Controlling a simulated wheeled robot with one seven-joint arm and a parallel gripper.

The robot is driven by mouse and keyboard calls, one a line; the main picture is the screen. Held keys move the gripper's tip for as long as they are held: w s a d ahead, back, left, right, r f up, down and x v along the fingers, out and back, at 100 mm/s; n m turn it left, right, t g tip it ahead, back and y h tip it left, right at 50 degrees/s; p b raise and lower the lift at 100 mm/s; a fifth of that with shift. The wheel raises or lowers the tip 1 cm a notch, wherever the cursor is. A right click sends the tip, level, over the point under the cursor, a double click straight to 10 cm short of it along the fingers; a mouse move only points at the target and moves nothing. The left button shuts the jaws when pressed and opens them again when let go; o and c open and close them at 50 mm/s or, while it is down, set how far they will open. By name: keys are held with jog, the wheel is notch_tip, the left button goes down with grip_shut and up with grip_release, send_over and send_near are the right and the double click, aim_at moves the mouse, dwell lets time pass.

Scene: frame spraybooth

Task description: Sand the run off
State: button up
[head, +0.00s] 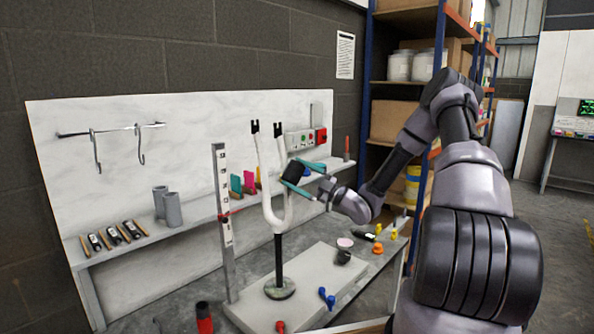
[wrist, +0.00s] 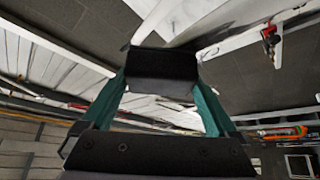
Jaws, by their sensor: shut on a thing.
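A white two-pronged fork (head: 288,208) stands upright on a dark post with a round foot (head: 280,289). My gripper (head: 300,178) has teal fingers, shut on a dark block (head: 294,171), beside the right prong. In the wrist view the block (wrist: 163,65) sits between both fingers of my gripper (wrist: 160,85), its far edge against or very near a white tube-like surface (wrist: 180,22). I cannot tell whether they touch. No run in the paint can be made out; the block may hide part of the prong.
A grey bench board (head: 240,312) lies under the post. An upright marked ruler (head: 223,220) stands left of the fork. Small cups (head: 344,250), coloured knobs and a blue piece (head: 327,297) lie on the right. A shelf (head: 190,228) with hooks above runs behind.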

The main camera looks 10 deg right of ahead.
jog(key=shift+f, duration=6.25)
jog(key=s+d, duration=0.3)
jog(key=s, duration=0.2)
jog(key=shift+d, duration=0.3)
jog(key=shift+d+r, duration=0.1)
jog(key=shift+s+d+g, duration=0.15)
jog(key=shift+s+d, duration=0.25)
jog(key=shift+s, duration=0.2)
jog(key=shift+s+d+g, duration=0.15)
jog(key=shift+s+d, duration=0.2)
jog(key=shift+s, duration=0.2)
jog(key=w+a, duration=0.4)
jog(key=w, duration=0.1)
jog(key=shift+w, duration=0.3)
